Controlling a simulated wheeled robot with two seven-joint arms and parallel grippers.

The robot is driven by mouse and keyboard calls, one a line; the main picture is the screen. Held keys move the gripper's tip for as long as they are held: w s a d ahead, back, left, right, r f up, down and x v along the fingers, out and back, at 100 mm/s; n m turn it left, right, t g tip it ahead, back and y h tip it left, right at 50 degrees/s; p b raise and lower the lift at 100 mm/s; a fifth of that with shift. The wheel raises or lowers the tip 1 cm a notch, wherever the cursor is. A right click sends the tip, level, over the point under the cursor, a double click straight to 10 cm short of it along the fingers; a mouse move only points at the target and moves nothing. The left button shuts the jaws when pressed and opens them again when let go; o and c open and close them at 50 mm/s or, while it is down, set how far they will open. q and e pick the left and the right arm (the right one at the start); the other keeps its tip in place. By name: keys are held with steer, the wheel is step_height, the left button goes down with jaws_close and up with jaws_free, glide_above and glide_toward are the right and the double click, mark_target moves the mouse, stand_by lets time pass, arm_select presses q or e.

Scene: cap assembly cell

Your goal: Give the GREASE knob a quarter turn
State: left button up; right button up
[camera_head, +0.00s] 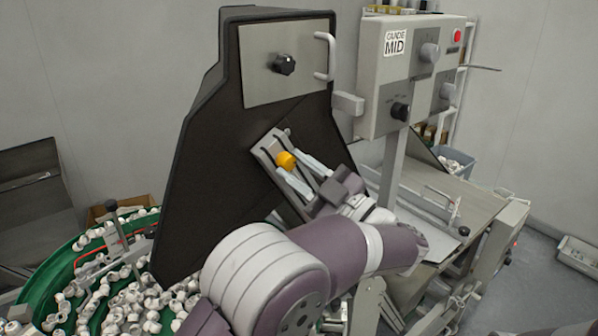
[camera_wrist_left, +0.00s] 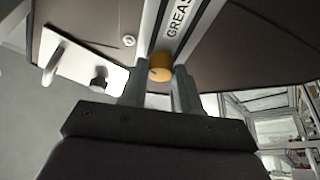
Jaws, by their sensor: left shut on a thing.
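The GREASE knob is a small yellow-orange cylinder (camera_head: 286,160) on a pale slanted bracket (camera_head: 264,150) fixed to the dark machine panel. In the left wrist view the knob (camera_wrist_left: 160,66) sits between my fingertips, below the bracket's GREASE lettering (camera_wrist_left: 178,20). My left gripper (camera_head: 296,174) reaches up from the lower right and is shut on the knob, one finger on each side of it. The knob's turn angle cannot be told. My right gripper does not show in either view.
A metal plate with a black knob (camera_head: 284,64) and a handle (camera_head: 325,56) is above. A grey control box (camera_head: 410,70) stands at right. A green bowl of white caps (camera_head: 45,290) is at lower left. A work table (camera_head: 440,190) lies at right.

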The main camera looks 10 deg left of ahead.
arm_select(q)
steer(key=shift+f, duration=0.1)
stand_by(0.4)
steer(key=o, duration=1.1)
steer(key=shift+c, duration=0.2)
steer(key=b+v, duration=0.4)
steer(key=v, duration=0.3)
steer(key=shift+d, duration=0.25)
steer(key=shift+s, duration=0.15)
